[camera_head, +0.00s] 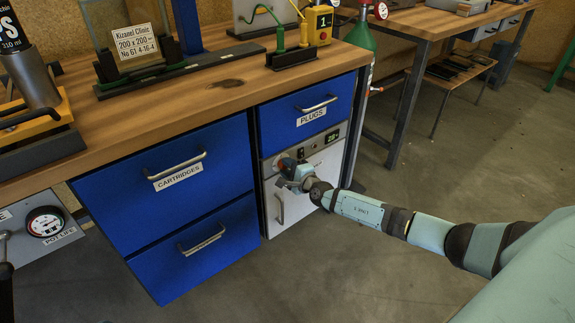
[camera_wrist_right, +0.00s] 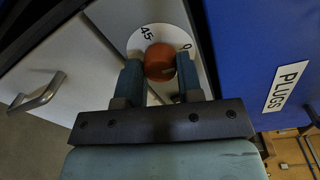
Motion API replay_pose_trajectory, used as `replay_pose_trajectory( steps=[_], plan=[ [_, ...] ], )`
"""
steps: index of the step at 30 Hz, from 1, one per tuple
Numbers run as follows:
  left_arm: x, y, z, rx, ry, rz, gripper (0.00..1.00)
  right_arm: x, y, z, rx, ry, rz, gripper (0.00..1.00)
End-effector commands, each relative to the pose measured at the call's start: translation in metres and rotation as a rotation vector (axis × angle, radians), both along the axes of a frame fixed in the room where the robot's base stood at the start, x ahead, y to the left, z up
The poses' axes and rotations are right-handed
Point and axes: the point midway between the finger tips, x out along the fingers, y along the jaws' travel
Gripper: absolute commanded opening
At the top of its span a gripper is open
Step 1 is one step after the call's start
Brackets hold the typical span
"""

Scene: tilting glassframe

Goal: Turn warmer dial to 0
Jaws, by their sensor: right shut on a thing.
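The warmer dial is an orange-red knob (camera_wrist_right: 159,61) on a round white plate (camera_wrist_right: 140,36) with the marks 45 and 0. The knob also shows as a small orange patch in the head view (camera_head: 288,163), on the warmer's grey panel. A small lit display (camera_head: 332,138) sits on that panel; its digits are too small to read surely. My right gripper (camera_wrist_right: 160,78) is shut on the knob, one finger on each side; in the head view it (camera_head: 289,174) partly covers the dial. My left gripper is not in view.
The white warmer door (camera_head: 310,170) with its handle (camera_head: 280,208) is below the panel. The blue PLUGS drawer (camera_head: 290,115) is above it and blue drawers (camera_head: 165,190) stand to the left, all closed. The floor (camera_head: 420,180) at the right is clear.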

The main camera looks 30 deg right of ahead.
Motion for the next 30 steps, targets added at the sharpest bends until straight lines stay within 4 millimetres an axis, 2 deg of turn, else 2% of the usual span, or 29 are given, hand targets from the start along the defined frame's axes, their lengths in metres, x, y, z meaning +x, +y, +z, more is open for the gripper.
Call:
replay_pose_trajectory(
  steps=[17, 18, 20, 21, 30],
  plan=[
    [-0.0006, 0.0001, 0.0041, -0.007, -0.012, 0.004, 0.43, 0.0006, -0.0004, 0.0006, -0.030, -0.004, -0.001, 0.10],
    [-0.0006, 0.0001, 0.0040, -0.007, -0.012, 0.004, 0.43, 0.0006, -0.0004, 0.0007, -0.030, -0.004, -0.001, 0.43],
    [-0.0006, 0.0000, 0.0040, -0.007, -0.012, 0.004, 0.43, 0.0006, -0.0003, 0.0006, -0.029, -0.003, 0.000, 0.57],
    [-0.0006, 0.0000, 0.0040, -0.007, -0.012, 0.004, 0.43, 0.0005, -0.0003, 0.0006, -0.029, -0.003, 0.000, 0.59],
    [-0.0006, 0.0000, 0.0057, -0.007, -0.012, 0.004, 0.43, -0.0021, -0.0004, 0.0006, -0.028, -0.002, 0.000, 0.59]
  ],
)
